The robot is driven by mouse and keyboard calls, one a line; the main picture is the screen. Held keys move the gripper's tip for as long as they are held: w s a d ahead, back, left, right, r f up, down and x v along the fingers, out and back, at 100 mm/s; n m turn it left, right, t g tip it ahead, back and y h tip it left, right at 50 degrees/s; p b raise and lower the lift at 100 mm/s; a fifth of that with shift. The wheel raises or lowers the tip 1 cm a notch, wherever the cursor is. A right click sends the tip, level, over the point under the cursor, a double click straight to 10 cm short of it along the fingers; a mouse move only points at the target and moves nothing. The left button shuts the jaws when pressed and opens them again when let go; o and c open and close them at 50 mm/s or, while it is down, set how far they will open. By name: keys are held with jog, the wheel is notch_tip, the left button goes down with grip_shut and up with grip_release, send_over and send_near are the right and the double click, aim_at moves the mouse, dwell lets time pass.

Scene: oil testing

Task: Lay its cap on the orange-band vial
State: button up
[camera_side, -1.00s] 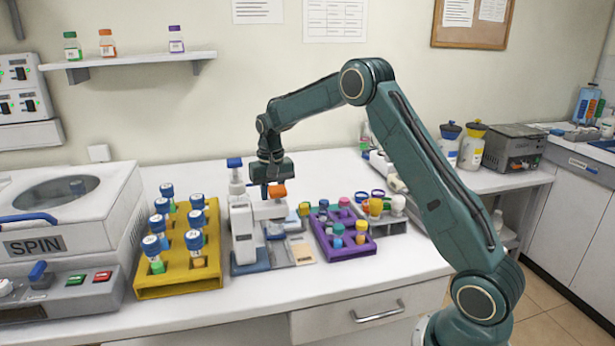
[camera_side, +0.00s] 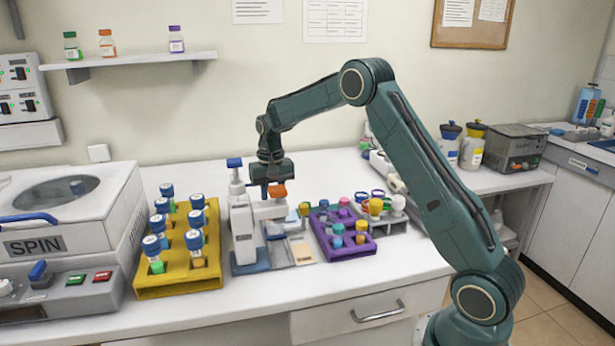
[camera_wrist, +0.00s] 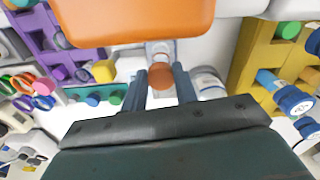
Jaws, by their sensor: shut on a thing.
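My gripper (camera_wrist: 160,88) is shut on a small round orange-brown cap (camera_wrist: 161,76), seen between its two blue-grey fingers in the wrist view. In the side view my gripper (camera_side: 266,192) is above the white analyser-like device (camera_side: 243,235), at the level of its upper arm. No orange band is readable.
A yellow rack (camera_side: 178,283) with several blue-capped tubes stands left of the device. A purple rack (camera_side: 348,252) with coloured caps stands to its right, with a grey holder (camera_side: 398,226) behind it. The centrifuge (camera_side: 70,215) is at far left. The front bench strip is clear.

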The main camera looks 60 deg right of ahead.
jog(key=shift+f, duration=0.55)
dwell(0.6)
dwell(0.6)
jog(key=o, duration=1.3)
jog(key=shift+o, duration=0.2)
jog(key=shift+r, duration=0.2)
jog(key=shift+r, duration=3.3)
